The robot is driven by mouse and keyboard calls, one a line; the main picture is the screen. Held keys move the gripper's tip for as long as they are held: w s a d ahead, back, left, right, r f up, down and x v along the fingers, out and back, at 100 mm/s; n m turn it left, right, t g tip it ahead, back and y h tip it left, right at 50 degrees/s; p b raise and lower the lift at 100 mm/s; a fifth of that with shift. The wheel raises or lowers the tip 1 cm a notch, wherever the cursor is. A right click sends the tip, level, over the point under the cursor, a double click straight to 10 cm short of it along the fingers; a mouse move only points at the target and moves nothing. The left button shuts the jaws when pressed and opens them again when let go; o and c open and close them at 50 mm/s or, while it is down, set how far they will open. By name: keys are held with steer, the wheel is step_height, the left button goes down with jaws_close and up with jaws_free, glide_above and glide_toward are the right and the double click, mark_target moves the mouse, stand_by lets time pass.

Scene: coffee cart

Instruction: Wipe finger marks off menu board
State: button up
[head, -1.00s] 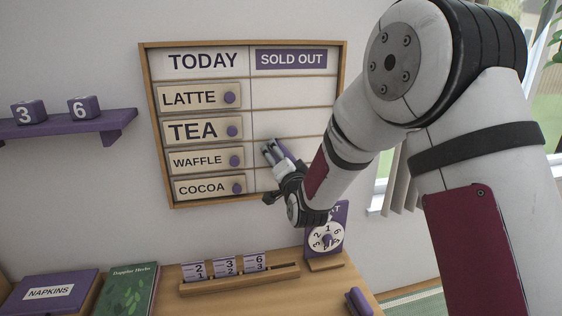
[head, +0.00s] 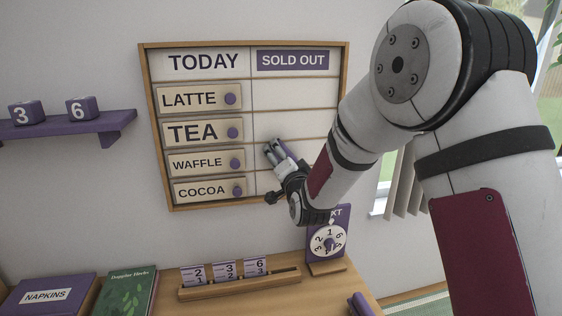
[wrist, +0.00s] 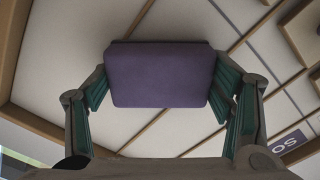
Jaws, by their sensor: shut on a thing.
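The menu board (head: 297,97) hangs on the wall in a wooden frame, with TODAY on the left and SOLD OUT on the right. My gripper (head: 278,152) is at the lower part of the SOLD OUT column, shut on a purple block (wrist: 160,78). In the wrist view the block sits between both fingers in front of the cream board face (wrist: 180,22). I cannot tell whether the block touches the board. The gripper and forearm hide some of the lower right of the board. I can make out no finger marks.
LATTE (head: 190,98), TEA (head: 195,132), WAFFLE (head: 195,163) and COCOA (head: 200,190) plaques with purple knobs fill the left column. A dial stand (head: 329,240) and a card rack (head: 240,285) stand below. A purple shelf (head: 65,127) holds two number cubes.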

mark_target(295, 159)
steer(key=shift+w+d, duration=0.2)
steer(key=shift+d, duration=0.7)
steer(key=shift+w+d, duration=0.15)
steer(key=shift+d, duration=0.7)
steer(key=shift+b, duration=0.35)
steer(key=shift+s+a+r, duration=0.1)
steer(key=shift+s+a, duration=0.05)
steer(key=shift+a, duration=0.95)
steer(key=shift+s+a, duration=0.1)
steer(key=shift+a, duration=0.95)
steer(key=shift+c, duration=0.3)
steer(key=shift+p+v, duration=1.5)
steer(key=shift+v, duration=1.5)
steer(key=p+v, duration=0.1)
steer(key=v, duration=0.2)
steer(key=shift+p, duration=0.3)
